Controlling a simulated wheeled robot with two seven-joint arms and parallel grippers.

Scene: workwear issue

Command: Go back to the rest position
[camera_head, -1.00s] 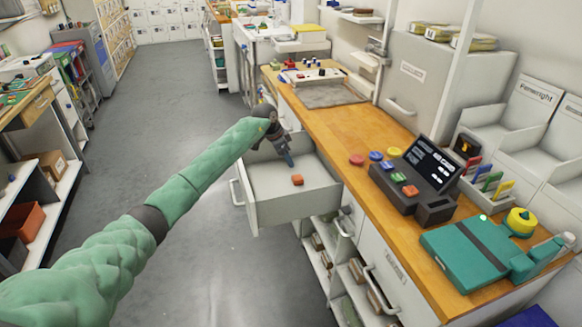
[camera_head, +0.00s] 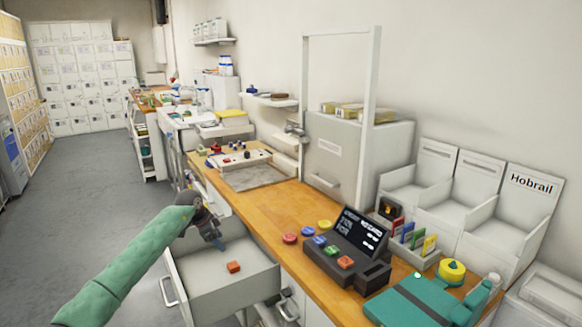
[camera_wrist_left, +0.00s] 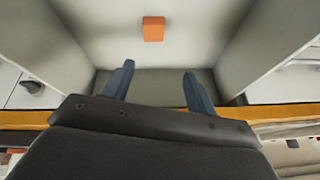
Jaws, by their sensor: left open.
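My left gripper (camera_head: 218,242) is over the open drawer (camera_head: 215,306), near its left back part. In the left wrist view my left gripper (camera_wrist_left: 158,85) shows two blue fingers spread apart with nothing between them. An orange block (camera_head: 233,267) lies on the drawer floor, apart from the fingers. The block also shows in the left wrist view (camera_wrist_left: 153,28), beyond the fingertips. My right gripper is not in view.
A wooden counter (camera_head: 262,216) runs beside the drawer. On it are a dark terminal (camera_head: 350,240) with coloured buttons, a teal device (camera_head: 412,303) and a shallow tray (camera_head: 245,176). White bins (camera_head: 500,215) stand along the wall. Open floor (camera_head: 70,205) lies at the left.

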